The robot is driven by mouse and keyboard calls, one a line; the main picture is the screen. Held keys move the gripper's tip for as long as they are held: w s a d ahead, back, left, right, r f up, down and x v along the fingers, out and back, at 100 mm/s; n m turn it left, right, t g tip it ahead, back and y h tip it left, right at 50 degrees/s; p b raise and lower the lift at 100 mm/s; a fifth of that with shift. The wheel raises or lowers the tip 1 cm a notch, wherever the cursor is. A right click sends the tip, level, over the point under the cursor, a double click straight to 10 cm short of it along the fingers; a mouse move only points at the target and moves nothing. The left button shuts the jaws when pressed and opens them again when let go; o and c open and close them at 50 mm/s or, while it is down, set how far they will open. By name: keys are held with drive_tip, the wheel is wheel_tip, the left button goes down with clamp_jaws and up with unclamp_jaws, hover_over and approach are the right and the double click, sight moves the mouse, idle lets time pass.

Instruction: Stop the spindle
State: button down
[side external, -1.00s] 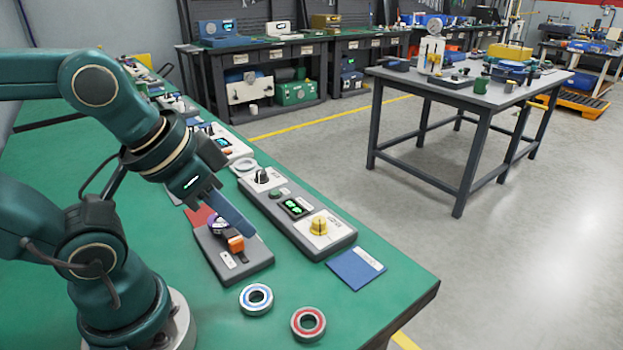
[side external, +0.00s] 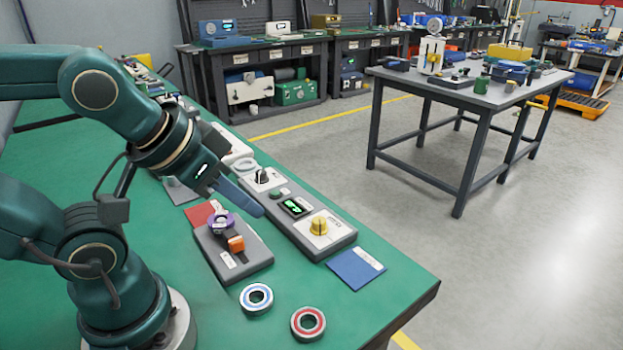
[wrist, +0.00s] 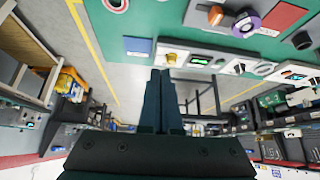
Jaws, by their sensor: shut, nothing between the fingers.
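The spindle unit, a dark grey box (side external: 240,262) with a purple ring (side external: 221,221) and an orange block (side external: 236,243), sits on the green bench. Beside it to the right is a long control panel (side external: 285,222). It carries a black knob (side external: 262,176), a small green button (side external: 274,192), a lit green display (side external: 295,207) and a yellow knob (side external: 319,225). My gripper (side external: 258,210) is shut and empty, its tips in front of the panel near the display in the side view. In the wrist view the shut fingers (wrist: 161,72) point toward the yellow knob (wrist: 170,58).
A blue-ringed bearing (side external: 256,298) and a red-ringed bearing (side external: 308,323) lie at the bench front. A blue pad (side external: 355,268) lies beside the panel and a red pad (side external: 202,213) behind the spindle unit. Green bench surface (side external: 345,318) is bare near the front corner.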

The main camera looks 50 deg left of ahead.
drive_tip(key=w+a+r+m+t+y, duration=0.1)
drive_tip(key=w+a+r+m+t, duration=0.1)
drive_tip(key=w+a+r+t, duration=0.45)
drive_tip(key=w+a+r+m+t+y, duration=0.25)
drive_tip(key=w+r, duration=0.25)
drive_tip(key=w, duration=0.4)
drive_tip(key=m+g+h, duration=0.3)
drive_tip(key=m+g, duration=0.1)
drive_tip(key=g, duration=0.3)
hover_over(275, 194)
drive_tip(key=s, duration=0.1)
wheel_tip(275, 194, down, 15)
drive_tip(key=shift+a, duration=0.35)
drive_tip(key=shift+f, duration=4.35)
